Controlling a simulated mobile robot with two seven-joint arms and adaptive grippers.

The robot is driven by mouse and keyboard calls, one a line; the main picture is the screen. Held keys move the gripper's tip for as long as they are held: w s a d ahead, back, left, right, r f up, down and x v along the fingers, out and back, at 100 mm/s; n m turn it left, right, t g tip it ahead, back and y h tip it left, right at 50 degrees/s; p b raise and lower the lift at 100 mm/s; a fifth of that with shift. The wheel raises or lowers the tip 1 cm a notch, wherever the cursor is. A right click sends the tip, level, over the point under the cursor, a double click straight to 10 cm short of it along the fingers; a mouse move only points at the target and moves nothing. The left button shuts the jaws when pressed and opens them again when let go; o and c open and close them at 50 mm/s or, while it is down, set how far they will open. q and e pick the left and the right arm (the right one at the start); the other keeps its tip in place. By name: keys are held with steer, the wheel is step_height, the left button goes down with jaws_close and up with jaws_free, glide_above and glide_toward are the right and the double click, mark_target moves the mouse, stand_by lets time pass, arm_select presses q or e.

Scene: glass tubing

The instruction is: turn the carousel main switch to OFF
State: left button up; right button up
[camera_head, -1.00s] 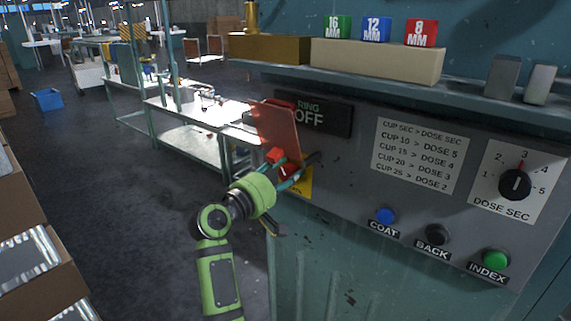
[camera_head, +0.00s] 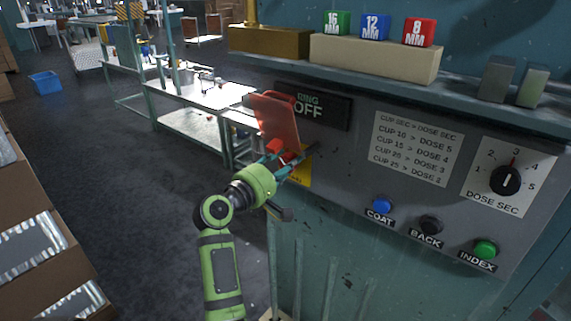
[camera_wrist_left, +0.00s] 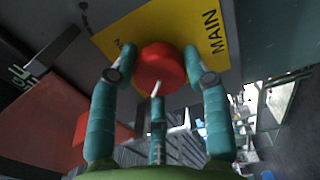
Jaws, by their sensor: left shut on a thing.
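The carousel main switch is a red round knob (camera_wrist_left: 160,66) on a yellow plate (camera_wrist_left: 215,38) marked MAIN in the left wrist view. A short white line shows at its lower side; its exact setting cannot be read. My left gripper (camera_wrist_left: 158,75) has its teal fingers around the knob, shut on it. In the head view my left gripper (camera_head: 290,158) is against the panel's left end, where it largely hides the yellow plate (camera_head: 301,178). The word at the plate's other end is mostly hidden. My right gripper is not in view.
A raised red flap (camera_head: 276,120) stands just above my left gripper and partly covers a black sign (camera_head: 322,108) reading OFF. Blue (camera_head: 382,205), black (camera_head: 431,225) and green (camera_head: 485,249) buttons and a dose dial (camera_head: 506,181) sit to the right. Open floor lies left.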

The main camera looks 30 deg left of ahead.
arm_select(q)
steer(key=o, duration=1.1)
steer(key=shift+a+r, duration=0.1)
steer(key=shift+a, duration=0.25)
steer(key=shift+s, duration=0.15)
steer(key=shift+s+f, duration=0.2)
steer(key=shift+s, duration=0.1)
steer(key=s, duration=0.7)
steer(key=s+a, duration=0.1)
steer(key=s, duration=0.3)
steer(key=shift+s, duration=0.1)
